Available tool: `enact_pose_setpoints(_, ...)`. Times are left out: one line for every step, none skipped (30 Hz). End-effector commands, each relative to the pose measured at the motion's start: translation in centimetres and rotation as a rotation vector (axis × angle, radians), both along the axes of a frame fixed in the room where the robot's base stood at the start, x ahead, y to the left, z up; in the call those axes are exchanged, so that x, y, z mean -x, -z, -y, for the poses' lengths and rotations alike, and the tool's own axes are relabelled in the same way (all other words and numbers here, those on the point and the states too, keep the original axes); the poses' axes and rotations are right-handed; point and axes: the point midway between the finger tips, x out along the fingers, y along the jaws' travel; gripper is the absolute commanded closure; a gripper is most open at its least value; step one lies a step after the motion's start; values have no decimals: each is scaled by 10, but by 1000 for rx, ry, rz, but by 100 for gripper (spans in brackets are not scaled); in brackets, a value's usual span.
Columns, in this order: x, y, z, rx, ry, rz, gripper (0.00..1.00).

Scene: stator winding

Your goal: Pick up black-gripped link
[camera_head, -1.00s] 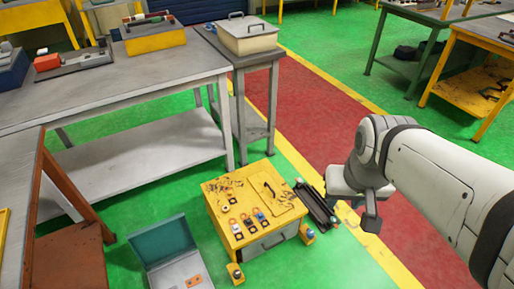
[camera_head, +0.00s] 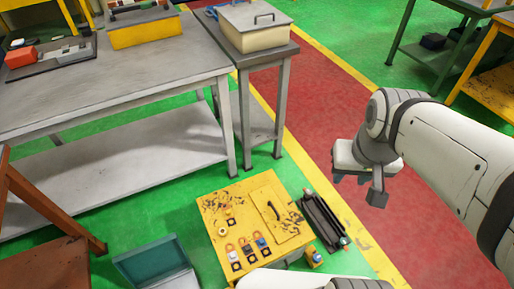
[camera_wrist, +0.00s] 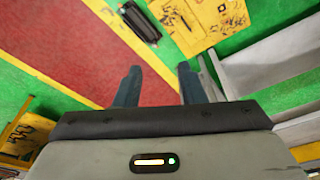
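Several small links lie in a row on top of a yellow box (camera_head: 211,205) on the floor. One has a pale body (camera_head: 233,256), one a dark or brownish body (camera_head: 247,249), and one a blue body (camera_head: 261,243); each has a dark square end. They are too small for me to tell surely which is black-gripped. My gripper (camera_head: 360,187) hangs in the air right of the box, over the red floor strip. In the wrist view its two fingers (camera_wrist: 159,88) are apart with nothing between them. The yellow box shows there at the top (camera_wrist: 206,22).
An open teal case (camera_head: 155,262) is at the left. Grey tables (camera_head: 120,80) stand behind. The red strip (camera_head: 330,130) is clear.

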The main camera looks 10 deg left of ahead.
Motion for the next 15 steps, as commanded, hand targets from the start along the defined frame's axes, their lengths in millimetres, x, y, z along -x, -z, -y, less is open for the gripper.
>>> enact_pose_setpoints(0, 0, 0, 0, 0, 0, 64)
enact_pose_setpoints(0, 0, 0, 0, 0, 0, 64)
enact_pose_setpoints(0, 0, 0, 0, 0, 0, 64)
enact_pose_setpoints(0, 0, 0, 0, 0, 0, 64)
enact_pose_setpoints(0, 0, 0, 0, 0, 0, 64)
enact_pose_setpoints(0, 0, 0, 0, 0, 0, 62)
enact_pose_setpoints(0, 0, 0, 0, 0, 0, 60)
enact_pose_setpoints(0, 1, 0, 0, -1, -1, 57)
enact_pose_setpoints(-2, 4, -1, 0, -4, -3, 55)
enact_pose_setpoints(-4, 6, -2, 0, -8, -5, 55)
enact_pose_setpoints(-6, 10, -3, 0, -12, -7, 55)
enact_pose_setpoints(-11, 16, -6, 0, -21, -11, 55)
enact_pose_setpoints(-15, 22, -8, 0, -29, -14, 55)
enact_pose_setpoints(-20, 29, -15, 0, -42, -20, 55)
enact_pose_setpoints(-27, 40, -21, 0, -58, -26, 55)
